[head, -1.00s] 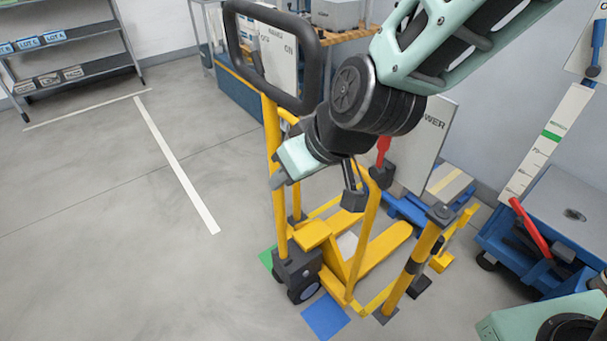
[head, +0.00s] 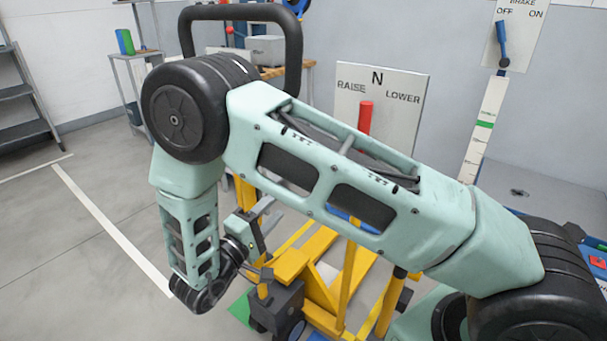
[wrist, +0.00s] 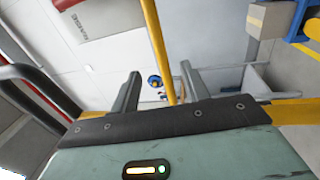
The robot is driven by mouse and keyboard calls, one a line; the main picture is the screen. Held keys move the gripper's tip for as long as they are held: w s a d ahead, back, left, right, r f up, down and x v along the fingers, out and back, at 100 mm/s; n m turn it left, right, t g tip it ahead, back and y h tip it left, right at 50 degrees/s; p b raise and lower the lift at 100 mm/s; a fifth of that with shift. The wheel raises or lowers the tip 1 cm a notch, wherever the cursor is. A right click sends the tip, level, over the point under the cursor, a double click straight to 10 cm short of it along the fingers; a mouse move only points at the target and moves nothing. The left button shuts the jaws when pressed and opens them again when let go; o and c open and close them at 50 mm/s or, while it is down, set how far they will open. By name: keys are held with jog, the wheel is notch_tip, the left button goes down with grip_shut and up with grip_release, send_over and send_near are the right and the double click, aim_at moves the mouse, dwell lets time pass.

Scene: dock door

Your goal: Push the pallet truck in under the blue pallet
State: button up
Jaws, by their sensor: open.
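The yellow pallet truck (head: 291,266) stands left of centre in the head view, its black handle loop (head: 241,12) rising behind my arm. My arm covers much of it. My gripper (head: 267,222) is low beside the truck's yellow upright, jaws open. In the wrist view the two fingers (wrist: 162,85) are spread, and a yellow bar (wrist: 151,28) shows between them. I cannot tell whether it lies inside the jaws or beyond. The blue pallet (head: 338,214) is almost wholly hidden behind my arm. Blue pallet parts (wrist: 298,20) show at the wrist view's upper right, beside a cardboard box (wrist: 269,18).
A RAISE/N/LOWER panel (head: 400,82) with a red lever (head: 366,116) stands behind my arm. A brake panel (head: 520,22) with a blue lever (head: 502,42) is at upper right. Shelving (head: 18,110) stands far left. Floor at left is clear, with white lines (head: 105,225).

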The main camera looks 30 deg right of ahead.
jog(key=x, duration=1.7)
jog(key=shift+s+d+r, duration=0.2)
jog(key=shift+d+r, duration=0.05)
jog(key=shift+r, duration=0.1)
grip_shut()
jog(key=shift+d, duration=0.1)
